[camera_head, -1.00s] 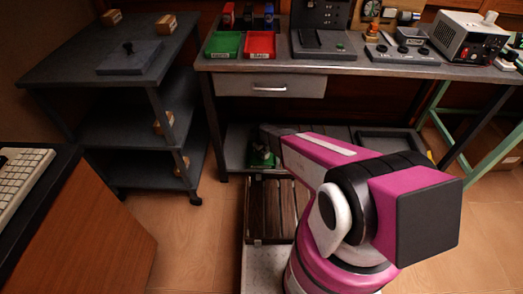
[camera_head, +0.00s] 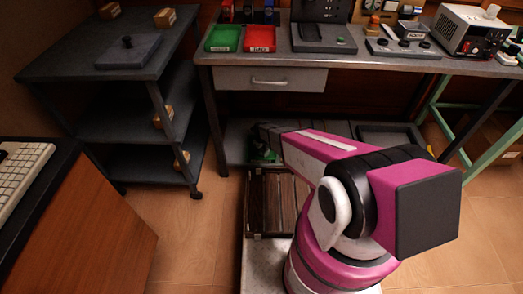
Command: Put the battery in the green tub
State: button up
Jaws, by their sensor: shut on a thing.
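The green tub (camera_head: 223,38) is a shallow open tray with a white label. It stands at the left front of the workbench, just left of a red tub (camera_head: 260,38). My gripper (camera_head: 264,146) is low, at the far end of my pink arm, by the bench's lower shelf and well below the green tub. It is small, dark and partly hidden. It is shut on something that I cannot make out. A small green thing (camera_head: 263,157) shows at or just below it; whether they touch is unclear. I cannot pick out the battery.
The workbench (camera_head: 375,65) and its drawer (camera_head: 270,79) overhang the lower shelf (camera_head: 238,138). A dark stand (camera_head: 321,38) and a control panel (camera_head: 403,49) are right of the tubs. A grey cart (camera_head: 70,63) stands left. A desk (camera_head: 85,220) is near left, with open floor beyond.

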jog(key=shift+f, duration=0.4)
jog(key=o, duration=1.4)
